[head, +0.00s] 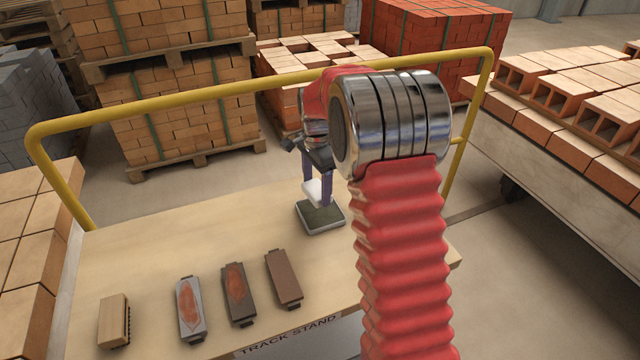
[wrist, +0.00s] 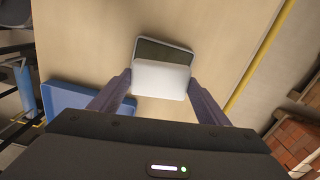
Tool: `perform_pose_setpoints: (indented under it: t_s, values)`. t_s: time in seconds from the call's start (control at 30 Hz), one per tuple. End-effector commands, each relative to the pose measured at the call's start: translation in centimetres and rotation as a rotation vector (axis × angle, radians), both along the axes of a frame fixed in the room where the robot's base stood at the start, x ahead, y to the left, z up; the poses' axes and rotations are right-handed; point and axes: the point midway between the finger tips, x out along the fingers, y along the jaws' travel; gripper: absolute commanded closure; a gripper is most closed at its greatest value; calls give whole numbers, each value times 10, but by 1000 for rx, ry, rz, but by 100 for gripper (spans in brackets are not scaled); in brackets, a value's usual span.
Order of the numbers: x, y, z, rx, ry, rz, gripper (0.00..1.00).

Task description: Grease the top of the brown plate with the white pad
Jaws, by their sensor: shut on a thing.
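My gripper (head: 318,188) is shut on the white pad (head: 312,191), at the far side of the table. The pad sits between the two purple fingers; it also shows in the wrist view (wrist: 160,79). A shallow tray with a dark green-grey inside (head: 322,216) is right below the pad; it also shows in the wrist view (wrist: 165,48). I cannot tell whether pad and tray touch. The brown plate (head: 284,278) lies near the front edge, left of and nearer than the tray. Its top looks plain and even.
A dark plate (head: 239,293) and a grey plate (head: 190,309), both with reddish patches, lie left of the brown plate. A wooden brush (head: 114,321) lies further left. A yellow rail (head: 250,88) runs behind the table. A blue tray (wrist: 62,98) shows in the wrist view.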

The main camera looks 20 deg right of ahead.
Motion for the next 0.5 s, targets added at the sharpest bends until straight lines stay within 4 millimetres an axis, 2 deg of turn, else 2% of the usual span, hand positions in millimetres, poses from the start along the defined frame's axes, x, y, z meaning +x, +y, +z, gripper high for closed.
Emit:
perform_pose_setpoints:
  t_s: [0.2, 0.5]
  values:
    - [3, -11, 1, 0, -1, -133, 48]
    - [3, -12, 1, 0, 0, -138, 48]
